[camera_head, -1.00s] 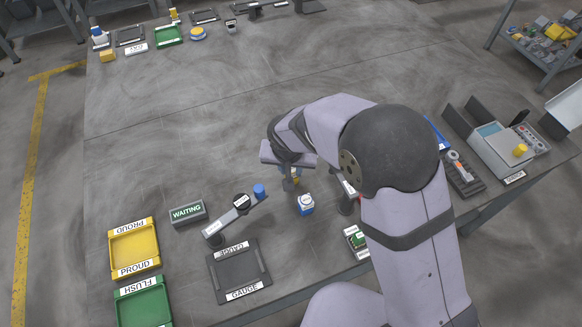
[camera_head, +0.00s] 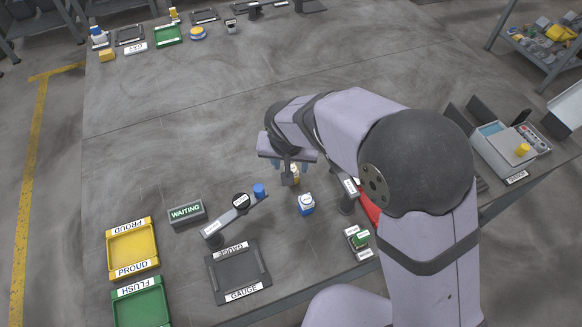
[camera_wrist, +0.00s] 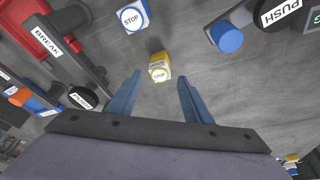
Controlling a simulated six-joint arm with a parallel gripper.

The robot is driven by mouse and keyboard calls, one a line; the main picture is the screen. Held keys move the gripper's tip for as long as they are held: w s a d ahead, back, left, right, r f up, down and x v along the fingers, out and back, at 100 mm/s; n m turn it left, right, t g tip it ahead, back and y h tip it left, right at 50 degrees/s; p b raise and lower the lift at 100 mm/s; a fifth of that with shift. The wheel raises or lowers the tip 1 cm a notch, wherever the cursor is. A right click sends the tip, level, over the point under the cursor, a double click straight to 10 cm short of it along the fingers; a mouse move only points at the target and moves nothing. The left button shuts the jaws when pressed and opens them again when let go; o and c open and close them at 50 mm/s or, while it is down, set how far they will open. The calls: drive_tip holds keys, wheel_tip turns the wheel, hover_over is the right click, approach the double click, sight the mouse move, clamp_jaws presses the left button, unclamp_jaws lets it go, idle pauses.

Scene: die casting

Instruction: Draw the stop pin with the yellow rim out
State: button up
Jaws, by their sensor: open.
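The stop pin with the yellow rim (camera_wrist: 159,66) stands ahead of my gripper in the wrist view, with a white "STOP" face. In the head view its yellow side (camera_head: 296,174) shows just beside the fingers, partly hidden. My gripper (camera_wrist: 159,84) is open, its two blue fingers on either side of the line to the pin. No contact with the pin shows. In the head view my gripper (camera_head: 288,176) hangs low over the table. A similar stop pin with a blue rim (camera_wrist: 132,18) stands nearby and also shows in the head view (camera_head: 306,204).
A "BREAK" lever fixture (camera_head: 349,189) with a red part (camera_head: 370,205) stands right. The gauge tray (camera_head: 239,272) is nearer.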

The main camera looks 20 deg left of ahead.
drive_tip(key=shift+v, duration=1.65)
drive_tip(key=shift+f, duration=0.1)
drive_tip(key=w+d, duration=0.2)
drive_tip(key=d, duration=1)
drive_tip(key=s+d+m+g, duration=0.1)
drive_tip(key=s+d, duration=0.5)
drive_tip(key=d, duration=0.5)
drive_tip(key=s+d+m+g, duration=0.2)
drive_tip(key=s+d, duration=0.5)
drive_tip(key=d, duration=0.4)
drive_tip(key=shift+f+h, duration=0.3)
drive_tip(key=shift+h, duration=0.1)
